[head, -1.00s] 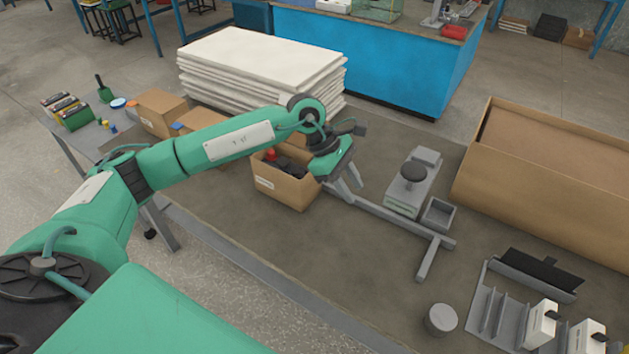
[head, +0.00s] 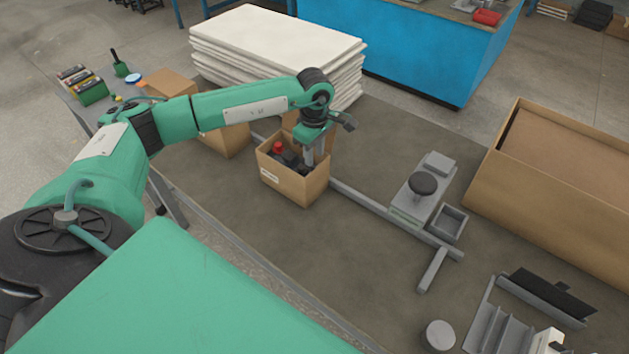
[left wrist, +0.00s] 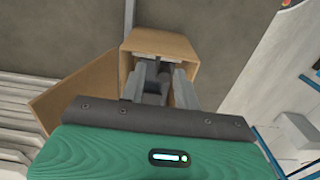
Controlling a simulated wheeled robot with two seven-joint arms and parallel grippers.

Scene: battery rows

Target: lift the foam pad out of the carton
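The small open carton (head: 290,184) stands on the table with dark grey contents (head: 289,158) and a red-topped item (head: 277,148) inside. I cannot tell clearly which dark piece is the foam pad. My left gripper (head: 314,162) points down at the right part of the carton's opening, its fingertips at or just inside the rim. In the left wrist view the carton (left wrist: 178,45) lies beyond the two fingers (left wrist: 160,75). The fingers are apart, with grey shapes showing between them; no grip on anything is visible. My right gripper is out of view.
A grey metal rail (head: 385,215) runs right from the carton to a fixture with a black knob (head: 423,184). A large carton (head: 545,215) stands at the right. White sheets (head: 275,45) are stacked behind my arm. Other cartons (head: 168,84) stand left.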

